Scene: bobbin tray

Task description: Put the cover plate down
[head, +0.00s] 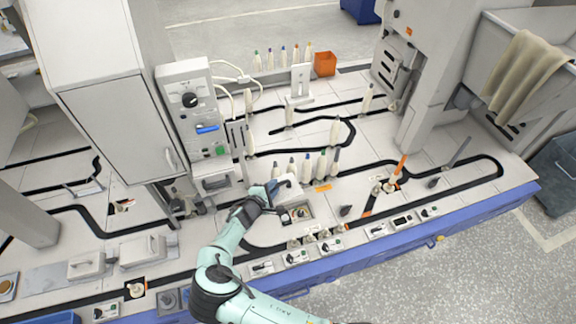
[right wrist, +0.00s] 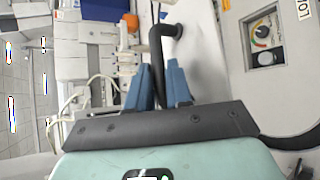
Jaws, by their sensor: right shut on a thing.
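My right gripper (head: 277,188) is over the bench. In the right wrist view its blue fingers (right wrist: 160,78) are shut on the black bent handle (right wrist: 156,42) of the cover plate (right wrist: 203,45). The cover plate is a pale flat panel; in the head view it (head: 290,184) shows partly behind the gripper. The plate is beside an open recess (head: 312,213) that holds a dial, which also shows in the right wrist view (right wrist: 262,33). I cannot tell whether the plate touches the bench. My left gripper is not in view.
Several upright bobbins (head: 307,165) stand just behind the plate. A dark cone-like piece (head: 345,210) is right of the recess. Small control boxes (head: 296,257) line the front edge. A grey cabinet (head: 213,115) rises to the left. An orange bin (head: 325,64) stands at the back.

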